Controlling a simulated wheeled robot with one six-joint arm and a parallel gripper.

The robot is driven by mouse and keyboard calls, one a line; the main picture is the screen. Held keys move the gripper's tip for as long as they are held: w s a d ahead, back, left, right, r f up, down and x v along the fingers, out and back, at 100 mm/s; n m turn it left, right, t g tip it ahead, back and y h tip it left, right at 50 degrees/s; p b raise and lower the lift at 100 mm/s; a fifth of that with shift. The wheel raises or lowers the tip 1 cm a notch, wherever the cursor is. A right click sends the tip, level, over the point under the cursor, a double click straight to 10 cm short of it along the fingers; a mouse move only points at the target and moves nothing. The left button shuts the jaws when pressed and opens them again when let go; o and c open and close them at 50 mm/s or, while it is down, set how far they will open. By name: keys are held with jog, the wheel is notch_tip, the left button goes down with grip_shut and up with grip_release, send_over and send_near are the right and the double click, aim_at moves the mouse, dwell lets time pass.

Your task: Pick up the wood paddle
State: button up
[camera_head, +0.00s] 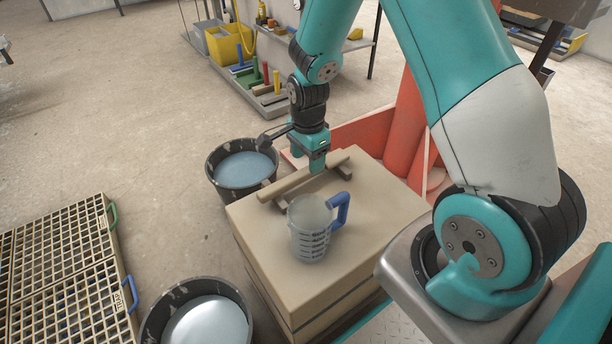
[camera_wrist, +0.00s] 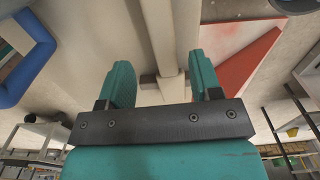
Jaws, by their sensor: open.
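The wood paddle (camera_head: 290,182) is a long pale bar in the head view. It lies across low brown rests (camera_head: 344,171) on top of a tan box-like stand (camera_head: 375,205). My gripper (camera_head: 316,168) points down at the paddle's middle and hides a short part of it. In the wrist view the paddle (camera_wrist: 160,35) runs between the two teal fingers of my gripper (camera_wrist: 162,80). The fingers are apart, with a gap on each side of the paddle.
Dark buckets of pale liquid (camera_head: 214,165) (camera_head: 157,318) stand beside the stand. Gridded crates (camera_head: 75,255) lie at left. A red panel (camera_head: 365,130) is behind.

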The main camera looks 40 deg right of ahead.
aim_at(305, 170)
jog(key=f+b, duration=0.1)
jog(key=f, duration=0.1)
jog(key=f+b, duration=0.1)
jog(key=f, duration=0.1)
jog(key=shift+w+a+f, duration=0.15)
jog(key=shift+w+f, duration=0.05)
jog(key=shift+f, duration=0.2)
jog(key=shift+r, duration=0.1)
jog(key=c, duration=1)
jog(key=shift+r, duration=0.1)
